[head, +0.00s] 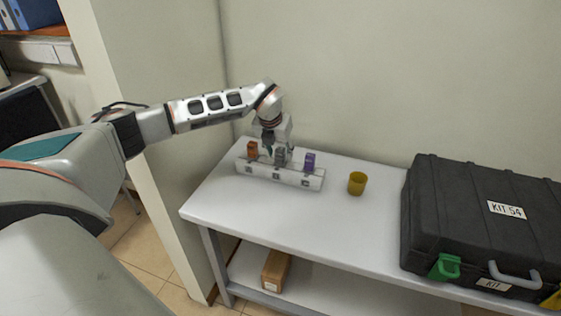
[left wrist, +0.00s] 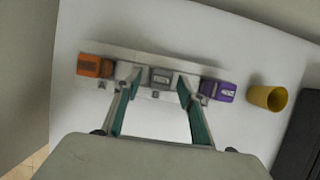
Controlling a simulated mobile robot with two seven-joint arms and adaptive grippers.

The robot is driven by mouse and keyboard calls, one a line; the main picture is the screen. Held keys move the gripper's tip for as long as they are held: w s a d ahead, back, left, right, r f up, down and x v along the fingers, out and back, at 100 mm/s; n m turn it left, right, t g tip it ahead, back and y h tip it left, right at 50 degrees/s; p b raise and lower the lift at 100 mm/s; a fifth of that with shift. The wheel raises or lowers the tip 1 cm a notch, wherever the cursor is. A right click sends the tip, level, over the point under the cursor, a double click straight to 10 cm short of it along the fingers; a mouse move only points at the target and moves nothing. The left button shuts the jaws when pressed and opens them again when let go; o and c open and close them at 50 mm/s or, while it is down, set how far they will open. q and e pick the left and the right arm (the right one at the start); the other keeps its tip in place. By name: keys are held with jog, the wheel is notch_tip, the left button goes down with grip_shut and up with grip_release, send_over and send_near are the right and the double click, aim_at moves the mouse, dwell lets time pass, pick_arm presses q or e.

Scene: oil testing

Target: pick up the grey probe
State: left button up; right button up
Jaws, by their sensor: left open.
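The grey probe (head: 280,155) stands in the middle slot of a white rack (head: 312,182) on the table. It also shows in the left wrist view (left wrist: 161,77), between an orange probe (left wrist: 95,66) on the left and a purple probe (left wrist: 218,91) on the right. My left gripper (head: 277,150) is above the rack at the grey probe. In the left wrist view its teal-padded fingers (left wrist: 158,105) are open, one to each side of the grey probe. Whether they touch it cannot be told. My right gripper is not in view.
A yellow cup (head: 357,184) stands on the white table (head: 330,218) right of the rack. A large black case (head: 480,215) fills the table's right side. A wall is behind the table. A cardboard box (head: 275,271) lies on the lower shelf.

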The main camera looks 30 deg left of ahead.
pick_arm(q)
grip_shut()
dwell(0.3)
